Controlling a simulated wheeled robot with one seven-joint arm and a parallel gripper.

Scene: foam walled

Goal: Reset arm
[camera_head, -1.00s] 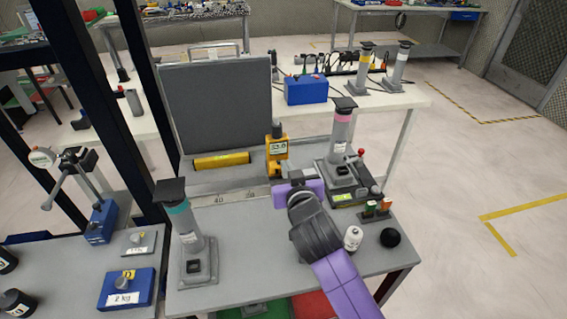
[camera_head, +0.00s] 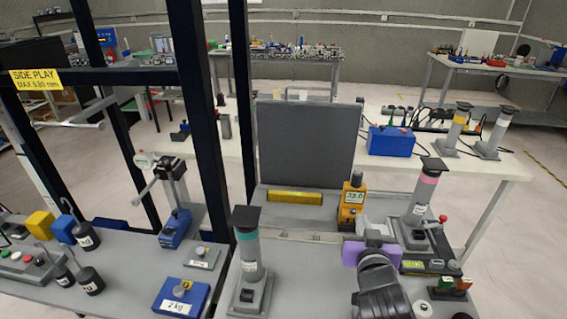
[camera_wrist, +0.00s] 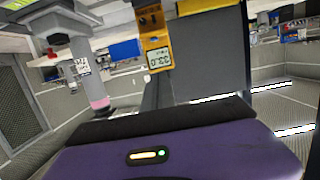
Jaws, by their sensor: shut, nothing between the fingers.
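My arm reaches over the grey bench (camera_head: 300,290) from the lower right in the head view. My gripper (camera_head: 366,232) has a purple body and points away toward the back of the bench. In the wrist view the gripper's purple body and dark front edge (camera_wrist: 160,122) fill the bottom, with nothing seen held. A yellow instrument with a display (camera_head: 352,202) stands just beyond the gripper. It also shows upside down in the wrist view (camera_wrist: 153,40).
A pink-banded column (camera_head: 423,195) stands close to the gripper's right, a teal-banded column (camera_head: 248,260) to its left. A grey upright panel (camera_head: 305,145) and yellow bar (camera_head: 295,196) are behind. A blue 2 kg block (camera_head: 181,298) and dark frame posts (camera_head: 203,110) are at left.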

